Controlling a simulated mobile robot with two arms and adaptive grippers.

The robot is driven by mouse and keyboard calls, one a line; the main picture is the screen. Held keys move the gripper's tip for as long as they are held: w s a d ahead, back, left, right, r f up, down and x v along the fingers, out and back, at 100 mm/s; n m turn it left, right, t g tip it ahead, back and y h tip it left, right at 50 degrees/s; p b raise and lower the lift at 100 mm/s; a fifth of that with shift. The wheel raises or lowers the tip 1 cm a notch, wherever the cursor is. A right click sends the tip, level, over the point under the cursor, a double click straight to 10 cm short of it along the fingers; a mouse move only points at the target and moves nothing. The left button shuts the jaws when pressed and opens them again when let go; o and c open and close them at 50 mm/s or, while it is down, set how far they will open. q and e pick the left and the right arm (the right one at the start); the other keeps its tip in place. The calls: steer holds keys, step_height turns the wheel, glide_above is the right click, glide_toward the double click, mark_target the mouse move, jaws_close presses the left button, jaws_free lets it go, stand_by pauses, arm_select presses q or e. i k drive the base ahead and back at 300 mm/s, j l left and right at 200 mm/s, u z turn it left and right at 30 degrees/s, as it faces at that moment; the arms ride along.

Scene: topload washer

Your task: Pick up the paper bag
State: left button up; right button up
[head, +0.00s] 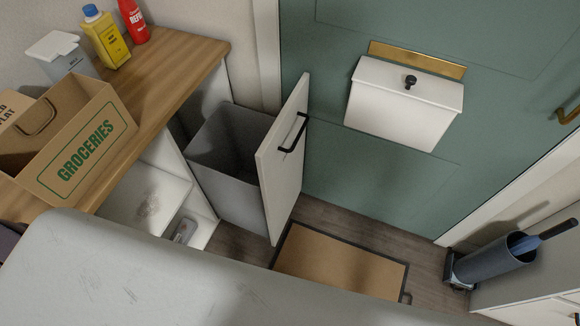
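The paper bag (84,148) is brown with green "GROCERIES" lettering on its front. It sits at the left on the wooden counter (163,78), tilted in the picture, with its top open and a curved handle showing at its far side. Its base and left end are partly hidden or out of the picture. Neither of my grippers is in view.
A white-lidded container (62,55), yellow bottle (107,38) and red bottle (134,22) stand behind the bag. A pull-out bin (228,150) is open below the counter. A pale scuffed surface (150,275) fills the lower left; I cannot tell what it belongs to.

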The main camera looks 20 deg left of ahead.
mark_target(59, 147)
steer(key=u, duration=2.05)
steer(key=j, duration=0.65)
steer(key=k+z, duration=0.05)
